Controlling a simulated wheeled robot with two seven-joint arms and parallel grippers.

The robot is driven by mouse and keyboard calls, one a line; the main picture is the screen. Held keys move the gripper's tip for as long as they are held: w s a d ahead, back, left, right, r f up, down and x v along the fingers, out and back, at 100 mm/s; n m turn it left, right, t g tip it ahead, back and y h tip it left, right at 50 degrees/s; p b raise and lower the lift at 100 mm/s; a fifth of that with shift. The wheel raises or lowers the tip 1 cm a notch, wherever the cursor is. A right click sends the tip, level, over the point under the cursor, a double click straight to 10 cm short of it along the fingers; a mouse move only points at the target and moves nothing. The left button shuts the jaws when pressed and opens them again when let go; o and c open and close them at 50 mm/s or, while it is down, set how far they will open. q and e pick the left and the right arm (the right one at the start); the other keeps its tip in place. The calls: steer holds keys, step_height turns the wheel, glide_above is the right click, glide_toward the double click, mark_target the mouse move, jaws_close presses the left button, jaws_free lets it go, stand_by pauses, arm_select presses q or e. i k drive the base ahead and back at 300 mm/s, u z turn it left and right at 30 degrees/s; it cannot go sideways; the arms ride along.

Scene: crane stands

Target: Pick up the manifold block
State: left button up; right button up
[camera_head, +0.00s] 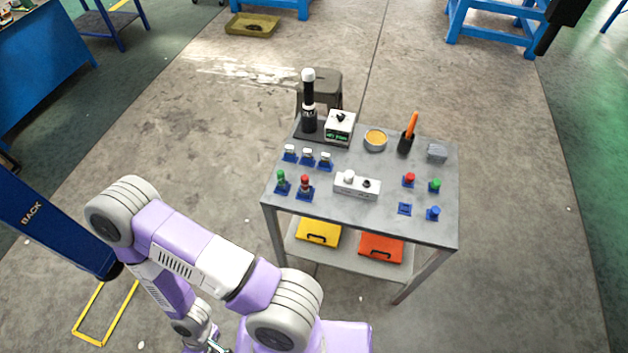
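A long white block (357,186) lies on the front middle of the grey table (330,207). It has a white round fitting and a dark one on top, and looks like the manifold block. My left arm bends in at the lower left, well short of the table. Only a bit of my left gripper (216,346) shows at the bottom edge, and its fingers are cut off. It is far from the block. My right gripper is out of view.
Small blue holders with red, green and white tops (304,187) flank the block. A black-and-white upright tool (309,103), a display box (340,127), a round tin (375,140), an orange-handled tool (409,134) and a grey block (437,152) stand behind. Yellow (318,231) and orange (381,247) cases lie below.

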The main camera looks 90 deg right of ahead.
mark_target(360, 187)
steer(key=u, duration=0.05)
steer(key=k, duration=1)
steer(key=z, duration=1.5)
